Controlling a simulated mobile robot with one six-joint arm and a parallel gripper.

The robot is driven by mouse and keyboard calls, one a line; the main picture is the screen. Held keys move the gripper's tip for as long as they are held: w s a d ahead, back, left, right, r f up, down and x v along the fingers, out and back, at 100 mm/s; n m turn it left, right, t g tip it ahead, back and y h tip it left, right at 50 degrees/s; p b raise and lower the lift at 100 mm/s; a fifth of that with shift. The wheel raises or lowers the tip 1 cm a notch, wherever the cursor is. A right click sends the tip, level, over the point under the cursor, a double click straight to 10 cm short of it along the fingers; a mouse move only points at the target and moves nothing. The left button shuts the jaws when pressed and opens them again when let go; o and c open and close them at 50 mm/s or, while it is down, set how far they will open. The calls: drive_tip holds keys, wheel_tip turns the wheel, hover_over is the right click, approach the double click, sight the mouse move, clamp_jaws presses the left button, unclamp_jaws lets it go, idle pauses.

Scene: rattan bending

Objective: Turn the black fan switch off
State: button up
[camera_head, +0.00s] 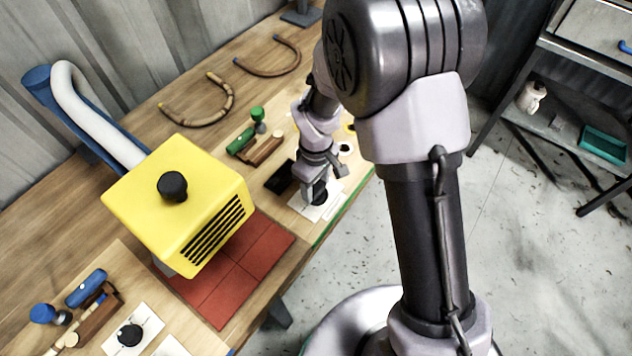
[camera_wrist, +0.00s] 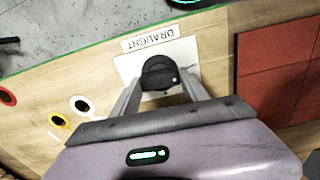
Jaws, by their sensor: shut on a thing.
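The black fan switch (camera_wrist: 158,72) is a round knob on a white plate (camera_wrist: 127,68) marked "DRAUGHT" in the wrist view. My gripper (camera_wrist: 163,90) has one finger on each side of the knob and is shut on it. In the head view my gripper (camera_head: 317,182) reaches down to the same black knob (camera_head: 320,196) near the bench's right edge. The arm and fingers partly hide it there. A small green mark shows beside the knob in the wrist view. I cannot tell which setting the knob points to.
A yellow box (camera_head: 170,215) with a black knob on top stands over red tiles (camera_head: 262,252). Another black knob (camera_head: 130,335) sits on a white plate at lower left. Coloured rings (camera_wrist: 80,104) lie beside the plate.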

sight(316, 188)
drive_tip(key=shift+n, duration=0.3)
idle(0.4)
drive_tip(key=o, duration=1.4)
wheel_tip(316, 188, up, 17)
drive_tip(key=p, duration=0.5)
drive_tip(key=shift+r+p, duration=0.2)
drive_tip(key=shift+p, duration=0.15)
drive_tip(key=shift+r, duration=0.1)
